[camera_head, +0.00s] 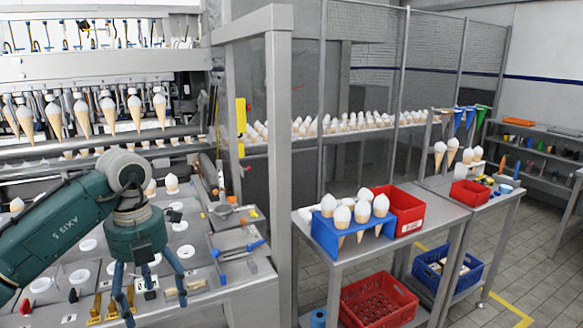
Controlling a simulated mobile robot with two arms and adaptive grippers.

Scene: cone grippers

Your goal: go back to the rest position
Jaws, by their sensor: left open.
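My left gripper (150,289) hangs at the end of my green left arm, in the lower left of the head view. Its fingers point down and are spread apart with nothing between them. It is in front of the machine's grey deck (232,284), which has white ring holders. I cannot tell whether the fingertips touch the deck. My right gripper does not show.
A row of cones (107,110) hangs in the machine behind my arm. On the right, a blue holder (327,237) with several cones and a red bin (405,212) stand on a metal table. Red and blue crates (447,270) sit below. A grey post (279,150) stands between machine and table. Tiled floor is clear at right.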

